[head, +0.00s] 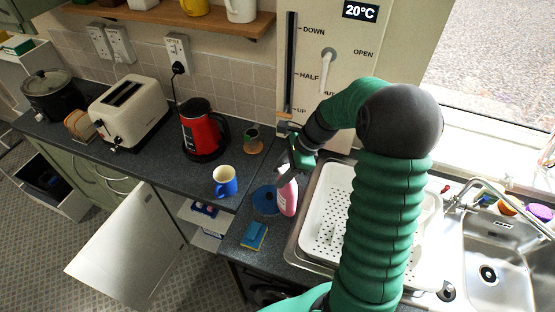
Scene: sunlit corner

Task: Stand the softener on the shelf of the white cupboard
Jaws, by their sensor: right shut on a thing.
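The softener looks to be the pink bottle (288,198), upright beside the left edge of the white draining tray. My right gripper (291,165) comes down from above and is shut on its top. The fingers and arm hide the cap. I cannot tell whether the base touches the worktop. The white cupboard seems to be the one under the worktop, with its white door (122,250) swung open to the left. Part of its shelf (205,219) shows, with blue and white packs on it; the rest is hidden under the worktop. My left gripper is out of view.
A blue round object (265,200) and a blue-yellow sponge (253,236) lie beside the bottle. A blue mug (224,181) stands near the worktop edge above the cupboard. A red kettle (202,130) and toaster (130,110) stand behind. The white draining tray (327,215) is right.

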